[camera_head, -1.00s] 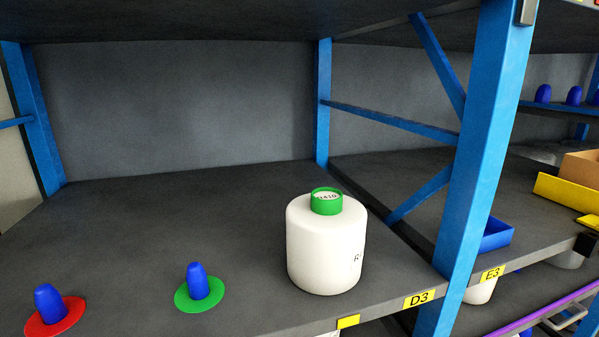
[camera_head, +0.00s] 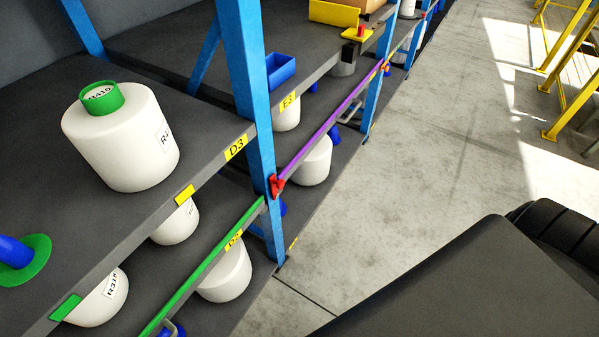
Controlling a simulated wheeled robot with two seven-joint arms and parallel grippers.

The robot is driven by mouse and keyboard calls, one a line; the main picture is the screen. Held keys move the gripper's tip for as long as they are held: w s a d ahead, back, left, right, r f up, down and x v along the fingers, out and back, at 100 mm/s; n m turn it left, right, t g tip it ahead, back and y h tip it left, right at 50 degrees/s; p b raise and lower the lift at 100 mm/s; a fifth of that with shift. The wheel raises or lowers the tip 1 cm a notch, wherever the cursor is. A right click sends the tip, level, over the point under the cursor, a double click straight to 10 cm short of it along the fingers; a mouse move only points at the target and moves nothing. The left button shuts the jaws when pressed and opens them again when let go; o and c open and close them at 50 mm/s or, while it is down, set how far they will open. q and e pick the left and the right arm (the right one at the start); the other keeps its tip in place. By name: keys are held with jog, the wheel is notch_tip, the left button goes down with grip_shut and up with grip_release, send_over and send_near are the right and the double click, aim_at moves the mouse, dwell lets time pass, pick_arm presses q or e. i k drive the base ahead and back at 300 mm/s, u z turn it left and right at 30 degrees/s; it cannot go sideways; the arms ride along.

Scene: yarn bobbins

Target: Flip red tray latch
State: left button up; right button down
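A small red latch (camera_head: 276,186) sits on the blue rack post, where the green rail (camera_head: 207,262) and the purple rail (camera_head: 330,122) meet. A second small red and orange piece (camera_head: 384,66) shows at the far end of the purple rail. It is too small to tell its position. Neither of my grippers is in view.
A white bobbin with a green cap (camera_head: 125,140) stands on the upper shelf by label D3. Several white bobbins, such as one (camera_head: 225,275) below, stand on the lower shelf. A blue bin (camera_head: 280,69) is on the shelf beyond the post.

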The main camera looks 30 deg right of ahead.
aim_at(275, 185)
jog(key=z, duration=3.2)
jog(key=i, duration=2.15)
jog(key=u, duration=2.95)
